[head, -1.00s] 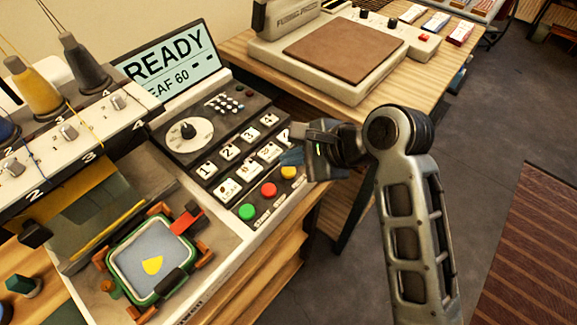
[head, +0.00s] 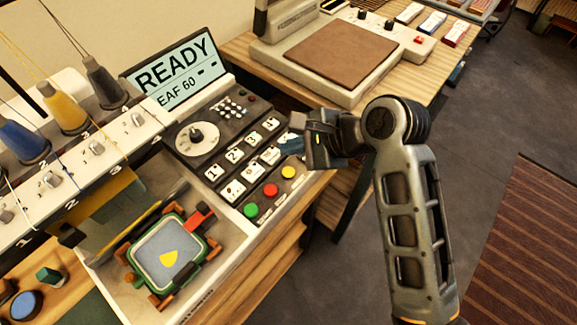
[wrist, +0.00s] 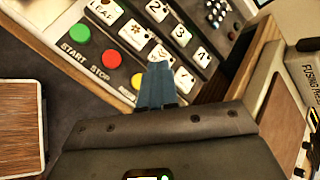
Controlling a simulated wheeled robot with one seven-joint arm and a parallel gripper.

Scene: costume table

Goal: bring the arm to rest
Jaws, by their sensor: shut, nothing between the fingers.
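My gripper (head: 291,144) is at the middle of the head view, over the right side of the machine's control panel (head: 222,172). Its blue fingertips are together with nothing between them. In the wrist view the shut fingers (wrist: 156,85) point toward the numbered keys, with the green, red and yellow buttons to their left. I cannot tell the exact height of the fingertips above the panel. My arm rises from the bottom right and bends at the elbow toward the panel.
The display (head: 172,72) reads READY. An embroidery hoop (head: 168,254) with a yellow patch sits at lower left, below thread cones (head: 63,112). A press with a brown pad (head: 340,53) stands on the back table. Open floor (head: 490,130) lies to the right.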

